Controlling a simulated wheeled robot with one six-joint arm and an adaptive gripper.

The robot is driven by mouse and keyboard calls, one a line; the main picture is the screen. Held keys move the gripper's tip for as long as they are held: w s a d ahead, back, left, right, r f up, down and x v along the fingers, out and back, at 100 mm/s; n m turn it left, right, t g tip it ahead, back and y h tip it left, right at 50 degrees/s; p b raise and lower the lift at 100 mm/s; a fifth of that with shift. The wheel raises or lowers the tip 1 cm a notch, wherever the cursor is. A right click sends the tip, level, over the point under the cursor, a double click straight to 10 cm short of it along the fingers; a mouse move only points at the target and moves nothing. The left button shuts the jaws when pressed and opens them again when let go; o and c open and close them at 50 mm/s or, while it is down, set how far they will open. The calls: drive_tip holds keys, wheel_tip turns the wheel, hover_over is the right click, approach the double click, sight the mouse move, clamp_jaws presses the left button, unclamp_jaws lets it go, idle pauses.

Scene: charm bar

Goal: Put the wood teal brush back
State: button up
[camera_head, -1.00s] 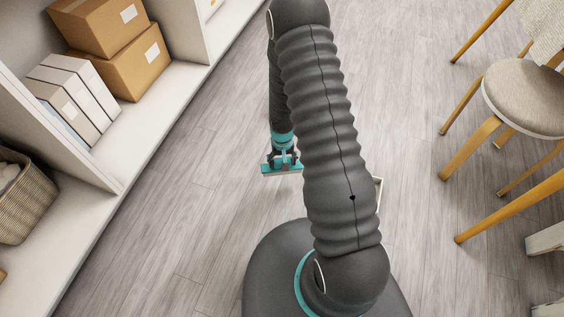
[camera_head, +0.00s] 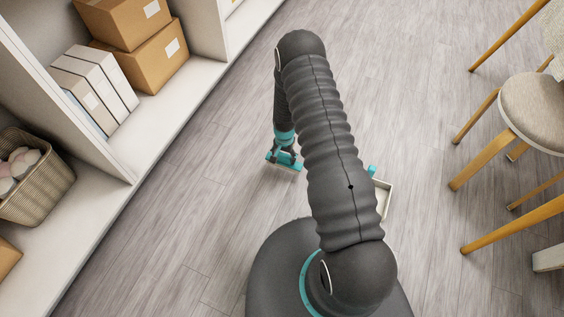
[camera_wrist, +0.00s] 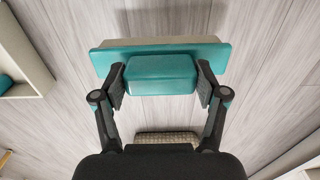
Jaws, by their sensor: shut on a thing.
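The brush has a teal block handle (camera_wrist: 161,75) on a wide teal plate with a pale beige underside. My gripper (camera_wrist: 161,84) is shut on the handle, one finger at each side. In the head view the brush (camera_head: 292,163) hangs from my gripper (camera_head: 284,152) over the floor, left of my arm. A pale tray (camera_head: 387,188), partly hidden by my arm, lies right of it with a small teal thing (camera_head: 371,171) at its edge. The tray also shows at the left of the wrist view (camera_wrist: 47,79).
White shelves (camera_head: 110,205) at the left hold cardboard boxes (camera_head: 150,65), white boxes (camera_head: 105,75) and a woven basket (camera_head: 50,195) of pale round things. Stools (camera_head: 540,105) stand at the right. The grey floor (camera_head: 400,60) between is open.

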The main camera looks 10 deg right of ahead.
sight(282, 162)
drive_tip(key=shift+w+a+f, duration=0.1)
drive_tip(key=shift+a+f, duration=0.2)
drive_tip(key=shift+f, duration=1.9)
drive_tip(key=shift+f, duration=0.15)
drive_tip(key=o, duration=1.2)
drive_tip(key=shift+o, duration=0.2)
